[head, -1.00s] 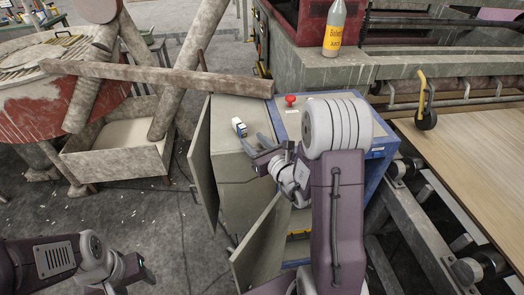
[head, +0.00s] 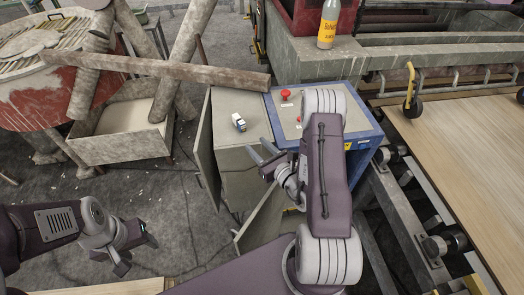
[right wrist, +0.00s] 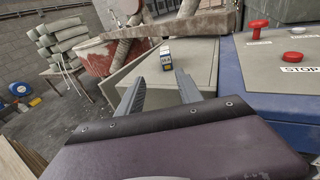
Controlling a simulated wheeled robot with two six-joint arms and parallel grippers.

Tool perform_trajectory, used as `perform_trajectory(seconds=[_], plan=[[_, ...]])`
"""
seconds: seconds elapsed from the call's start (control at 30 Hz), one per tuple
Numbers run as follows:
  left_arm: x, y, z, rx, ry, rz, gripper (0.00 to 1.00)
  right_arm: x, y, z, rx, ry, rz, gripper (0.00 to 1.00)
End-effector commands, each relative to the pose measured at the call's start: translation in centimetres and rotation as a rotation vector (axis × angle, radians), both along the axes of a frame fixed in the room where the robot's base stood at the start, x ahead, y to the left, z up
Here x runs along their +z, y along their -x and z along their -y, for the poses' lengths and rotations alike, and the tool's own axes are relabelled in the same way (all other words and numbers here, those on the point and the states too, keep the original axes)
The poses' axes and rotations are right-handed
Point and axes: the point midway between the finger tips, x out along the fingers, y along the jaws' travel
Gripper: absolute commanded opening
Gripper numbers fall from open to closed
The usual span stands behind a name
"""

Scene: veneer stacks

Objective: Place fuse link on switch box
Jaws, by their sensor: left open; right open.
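The fuse link, a small white block with dark blue parts (head: 239,122), stands on the top of a grey cabinet (head: 236,104). In the right wrist view the fuse link (right wrist: 166,57) is just beyond the fingers, with yellow marks at its base. I cannot tell for sure whether this grey cabinet or the blue-edged box with red buttons (head: 360,94) beside it is the switch box. My right gripper (head: 260,149) is open and empty, short of the fuse link and apart from it; the wrist view shows its spread fingers (right wrist: 160,80). My left gripper (head: 137,255) is open and empty at lower left.
An open cabinet door (head: 206,168) stands out at the left. A wooden beam (head: 165,70) crosses behind the cabinet's back edge. A bottle (head: 328,25) stands on a ledge behind. A conveyor with a veneer sheet (head: 462,165) is at the right. Grey floor lies at left.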

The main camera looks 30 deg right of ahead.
Motion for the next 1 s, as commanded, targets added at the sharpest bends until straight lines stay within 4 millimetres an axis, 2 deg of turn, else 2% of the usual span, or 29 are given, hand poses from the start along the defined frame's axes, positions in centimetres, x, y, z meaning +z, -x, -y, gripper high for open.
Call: perform_trajectory(seconds=[0.07, 0.17, 0.2, 0.27, 0.3, 0.37, 0.4, 0.47, 0.5, 0.57, 0.6, 0.7, 0.8, 0.9, 1.0], plan=[[0.0, 0.0, 0.0, 0.0, 0.0, 0.0, 0.55, 1.4, -0.1, -3.7, 0.149, -0.018, 0.009, 0.43], [0.0, 0.0, 0.0, 0.0, 0.0, 0.0, 0.55, 3.8, 2.4, -12.1, 0.517, -0.015, 0.005, 0.43], [0.0, 0.0, 0.0, 0.0, 0.0, 0.0, 0.55, 4.5, 4.7, -15.6, 0.7, 0.014, -0.005, 0.43], [0.0, 0.0, 0.0, 0.0, 0.0, 0.0, 0.55, 5.0, 9.0, -19.5, 0.966, 0.094, -0.023, 0.43], [0.0, 0.0, 0.0, 0.0, 0.0, 0.0, 0.55, 4.9, 12.3, -21.2, 1.137, 0.169, -0.035, 0.43], [0.0, 0.0, 0.0, 0.0, 0.0, 0.0, 0.55, 4.1, 17.1, -22.2, 1.379, 0.318, -0.053, 0.43], [0.0, 0.0, 0.0, 0.0, 0.0, 0.0, 0.55, 3.2, 20.0, -21.8, 1.53, 0.44, -0.061, 0.43], [0.0, 0.0, 0.0, 0.0, 0.0, 0.0, 0.55, 1.6, 23.3, -20.0, 1.732, 0.656, -0.068, 0.43], [0.0, 0.0, 0.0, 0.0, 0.0, 0.0, 0.55, 0.5, 24.6, -18.2, 1.848, 0.821, -0.065, 0.43], [0.0, 0.0, 0.0, 0.0, 0.0, 0.0, 0.55, -0.8, 25.2, -14.9, 1.987, 1.088, -0.047, 0.43], [0.0, 0.0, 0.0, 0.0, 0.0, 0.0, 0.55, -1.3, 24.7, -12.8, 2.051, 1.27, -0.027, 0.43], [0.0, 0.0, 0.0, 0.0, 0.0, 0.0, 0.55, -1.3, 21.9, -8.7, 2.132, 1.678, 0.046, 0.43], [0.0, 0.0, 0.0, 0.0, 0.0, 0.0, 0.55, -0.4, 19.0, -6.7, 2.137, 1.962, 0.119, 0.43], [0.0, 0.0, 0.0, 0.0, 0.0, 0.0, 0.55, 0.3, 17.5, -6.1, 2.128, 2.1, 0.163, 0.43], [0.0, 0.0, 0.0, 0.0, 0.0, 0.0, 0.55, 0.5, 17.1, -5.9, 2.125, 2.132, 0.173, 0.43]])
